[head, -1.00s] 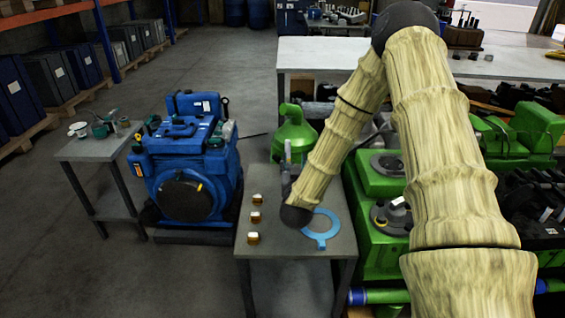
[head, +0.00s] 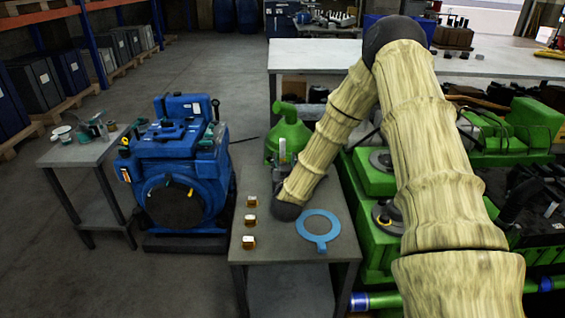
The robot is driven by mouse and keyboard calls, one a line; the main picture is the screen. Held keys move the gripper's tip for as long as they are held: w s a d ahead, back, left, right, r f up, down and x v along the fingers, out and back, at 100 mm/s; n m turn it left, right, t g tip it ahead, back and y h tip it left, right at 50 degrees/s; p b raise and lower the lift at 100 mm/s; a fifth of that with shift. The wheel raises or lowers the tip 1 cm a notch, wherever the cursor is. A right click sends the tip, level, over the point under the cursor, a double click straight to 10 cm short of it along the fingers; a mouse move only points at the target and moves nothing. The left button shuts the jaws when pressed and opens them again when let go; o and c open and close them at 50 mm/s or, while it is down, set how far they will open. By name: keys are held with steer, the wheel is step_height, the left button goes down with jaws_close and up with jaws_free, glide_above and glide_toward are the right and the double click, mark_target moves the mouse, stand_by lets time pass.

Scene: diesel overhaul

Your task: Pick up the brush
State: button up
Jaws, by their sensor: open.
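I cannot make out a brush for certain. Several small items, including a white bowl (head: 62,132) and green and grey pieces (head: 101,128), lie on the small side table (head: 70,153) at the left; they are too small to tell apart. My forearm reaches down over the middle table (head: 318,262) to a dark wrist. My gripper (head: 286,156) seems to be the grey part beyond the wrist, pointing away from me, partly hidden by my forearm. It looks open, with nothing visible between its fingers, far to the right of the side table.
On the middle table are several small brass-and-white parts (head: 249,220) and a blue ring (head: 320,229). A green jug (head: 288,133) stands behind. A blue engine (head: 180,165) stands between the two tables. Green machinery (head: 375,245) is at the right.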

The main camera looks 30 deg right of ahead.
mark_target(283, 155)
steer(key=shift+x, duration=2.75)
steer(key=shift+a, duration=0.1)
jaws_close()
